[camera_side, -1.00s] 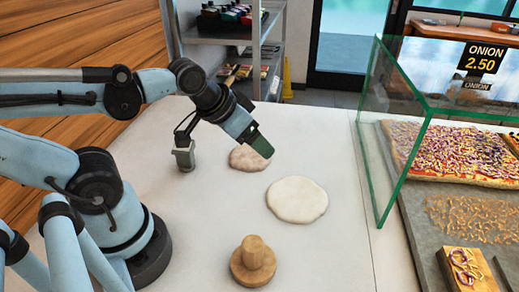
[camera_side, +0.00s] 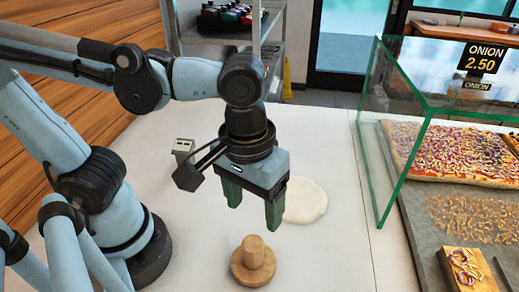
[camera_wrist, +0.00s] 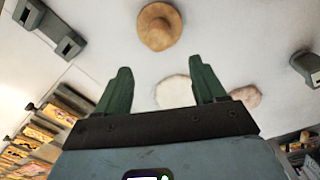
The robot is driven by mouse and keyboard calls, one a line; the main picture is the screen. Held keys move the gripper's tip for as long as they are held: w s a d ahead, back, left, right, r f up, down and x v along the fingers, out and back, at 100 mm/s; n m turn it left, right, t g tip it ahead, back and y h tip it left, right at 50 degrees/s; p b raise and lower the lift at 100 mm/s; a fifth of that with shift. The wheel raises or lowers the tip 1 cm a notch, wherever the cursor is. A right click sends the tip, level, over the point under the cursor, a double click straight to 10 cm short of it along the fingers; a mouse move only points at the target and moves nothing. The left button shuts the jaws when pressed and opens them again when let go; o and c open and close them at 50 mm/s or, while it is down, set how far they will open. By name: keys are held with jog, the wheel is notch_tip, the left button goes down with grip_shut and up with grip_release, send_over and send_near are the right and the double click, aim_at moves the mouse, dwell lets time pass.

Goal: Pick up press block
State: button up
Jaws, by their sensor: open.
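The press block (camera_side: 253,262) is a round wooden disc with a knob handle on top. It stands upright on the white counter in the lower middle of the side view. It also shows at the top of the wrist view (camera_wrist: 160,27), beyond my fingertips. My gripper (camera_side: 253,216) points down with two green fingers spread apart and nothing between them. It is above and behind the press block in the side view, not touching it. In the wrist view my open fingers (camera_wrist: 158,82) stand on either side of a gap.
A flat round of pale dough (camera_side: 305,201) lies behind my gripper, partly hidden. A darker dough piece (camera_wrist: 246,95) shows in the wrist view. A green-edged glass case (camera_side: 400,150) with pizza stands at right. The counter around the press block is clear.

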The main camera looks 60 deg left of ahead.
aim_at(252, 244)
jog(key=shift+s+d, duration=0.4)
jog(key=shift+s, duration=0.1)
jog(key=shift+f, duration=5.95)
jog(key=c, duration=1.1)
jog(key=shift+r, duration=0.2)
jog(key=shift+c, duration=0.2)
jog(key=shift+r, duration=4.85)
